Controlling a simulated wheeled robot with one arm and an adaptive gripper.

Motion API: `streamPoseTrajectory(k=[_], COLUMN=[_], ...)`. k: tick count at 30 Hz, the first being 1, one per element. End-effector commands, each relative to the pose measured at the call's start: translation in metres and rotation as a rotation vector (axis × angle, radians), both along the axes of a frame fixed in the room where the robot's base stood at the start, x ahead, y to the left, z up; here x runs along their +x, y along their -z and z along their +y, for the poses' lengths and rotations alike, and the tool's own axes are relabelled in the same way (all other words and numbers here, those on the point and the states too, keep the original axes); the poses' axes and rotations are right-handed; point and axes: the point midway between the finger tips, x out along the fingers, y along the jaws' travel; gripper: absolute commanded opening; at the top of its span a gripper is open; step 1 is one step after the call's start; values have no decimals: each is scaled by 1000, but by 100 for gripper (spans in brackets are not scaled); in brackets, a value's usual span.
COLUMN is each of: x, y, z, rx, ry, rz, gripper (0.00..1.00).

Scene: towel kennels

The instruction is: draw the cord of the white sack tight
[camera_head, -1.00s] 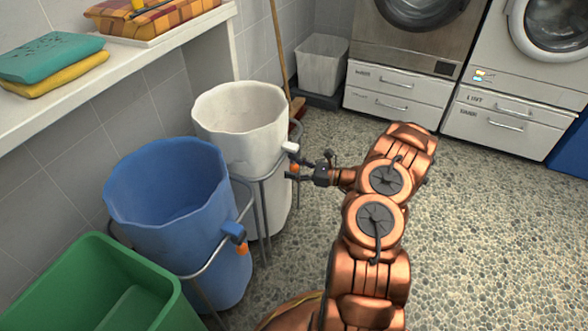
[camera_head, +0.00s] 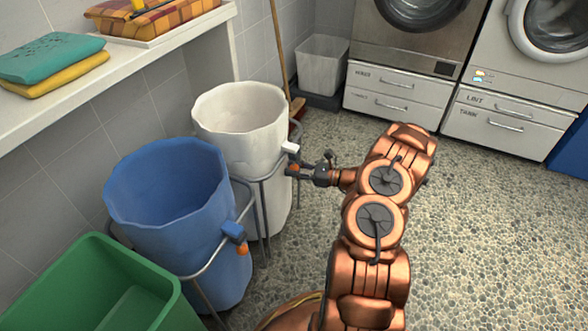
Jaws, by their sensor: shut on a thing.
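The white sack (camera_head: 252,150) hangs open-mouthed in a metal frame stand beside the blue sack. A small white cord lock (camera_head: 291,147) sits on its right side, near the rim. Just below it is the orange end of the cord (camera_head: 294,168). My gripper (camera_head: 297,171) reaches in from the right and is shut on this orange end, close to the sack's side. The jaws hide part of it. The mouth of the white sack is wide.
The blue sack (camera_head: 172,215) has its own blue lock and orange cord end. A green bin (camera_head: 150,290) stands at the front left. A shelf (camera_head: 130,65) with folded towels runs along the left wall. Washing machines stand behind; the speckled floor at right is clear.

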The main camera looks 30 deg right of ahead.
Motion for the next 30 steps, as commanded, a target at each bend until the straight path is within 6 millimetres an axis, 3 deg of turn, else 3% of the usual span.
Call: streamPoseTrajectory(k=[18,30], x=[0,0], y=[84,95], z=[1,0], rx=[1,-4], ry=[-1,1], rz=[2,5], gripper=[0,0])
